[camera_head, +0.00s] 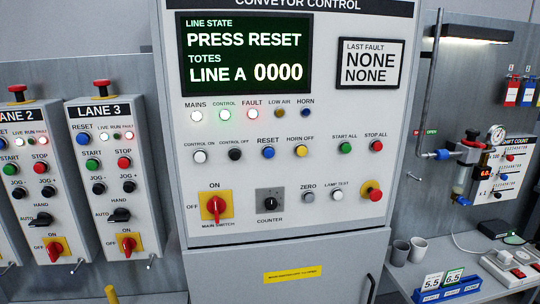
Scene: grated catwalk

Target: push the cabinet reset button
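The conveyor control cabinet (332,215) stands upright in the middle of the head view. Its blue RESET button (268,153) sits in the middle of the button row, between the black CONTROL OFF button (235,154) and the yellow HORN OFF button (301,151). The red FAULT lamp (253,115) looks lit, as do the white MAINS and green CONTROL lamps. The last fault panel (371,64) reads "NONE NONE". Neither of my grippers shows, and nothing covers the RESET button.
The LANE 3 box (107,222) at left has its own blue RESET button (84,138); part of another lane box stands beside it. A red emergency knob (375,195) sticks out at the cabinet's lower right. A shelf at right holds two cups (417,249). Space before the panel looks clear.

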